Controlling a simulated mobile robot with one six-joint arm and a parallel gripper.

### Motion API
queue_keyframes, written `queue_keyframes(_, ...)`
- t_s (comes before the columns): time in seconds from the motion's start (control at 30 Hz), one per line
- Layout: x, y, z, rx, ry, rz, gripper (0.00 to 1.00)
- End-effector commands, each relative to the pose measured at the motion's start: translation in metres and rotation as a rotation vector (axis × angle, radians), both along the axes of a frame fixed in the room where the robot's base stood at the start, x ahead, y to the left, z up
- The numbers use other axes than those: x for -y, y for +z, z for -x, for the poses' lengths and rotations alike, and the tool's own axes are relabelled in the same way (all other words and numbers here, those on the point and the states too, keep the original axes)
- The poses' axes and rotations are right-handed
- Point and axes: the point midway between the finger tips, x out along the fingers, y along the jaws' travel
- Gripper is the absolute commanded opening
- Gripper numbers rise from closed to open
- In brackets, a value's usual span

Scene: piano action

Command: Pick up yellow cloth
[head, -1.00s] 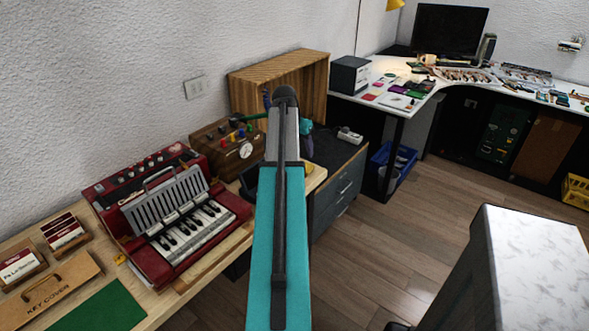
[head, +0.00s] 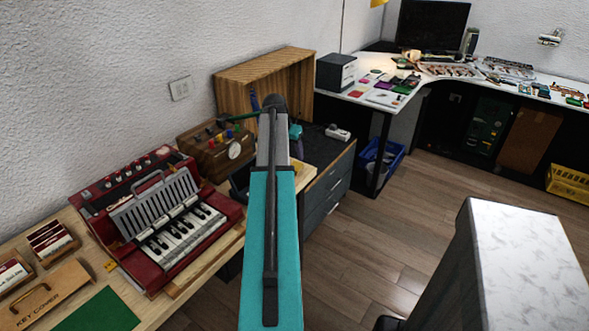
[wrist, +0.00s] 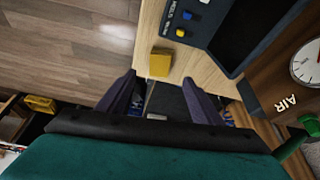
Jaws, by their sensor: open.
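A small yellow block-like piece (wrist: 160,62), which looks like the folded yellow cloth, lies on the light wooden bench top (wrist: 200,68) near its edge. My gripper (wrist: 159,80) is open in the wrist view. The yellow piece shows just beyond the gap between its dark fingertips, with nothing held. In the head view my teal arm hides most of the gripper.
A control box with a dark panel (wrist: 250,35) and a wooden box with a dial (wrist: 308,65) stand close to the gripper. A red accordion-like keyboard (head: 160,220) sits on the bench at left. A marble-topped block (head: 525,250) stands at right. Wooden floor between is clear.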

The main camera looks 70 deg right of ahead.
Motion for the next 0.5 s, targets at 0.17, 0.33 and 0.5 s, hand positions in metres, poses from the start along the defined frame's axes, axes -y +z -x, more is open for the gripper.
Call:
queue_keyframes(0.17, 0.009, -0.021, 0.001, -0.001, 0.0, -0.002, 0.6)
queue_keyframes(0.33, 0.015, -0.035, 0.001, 0.0, 0.0, -0.001, 0.6)
queue_keyframes(0.5, 0.016, -0.04, 0.001, 0.0, 0.0, 0.0, 0.6)
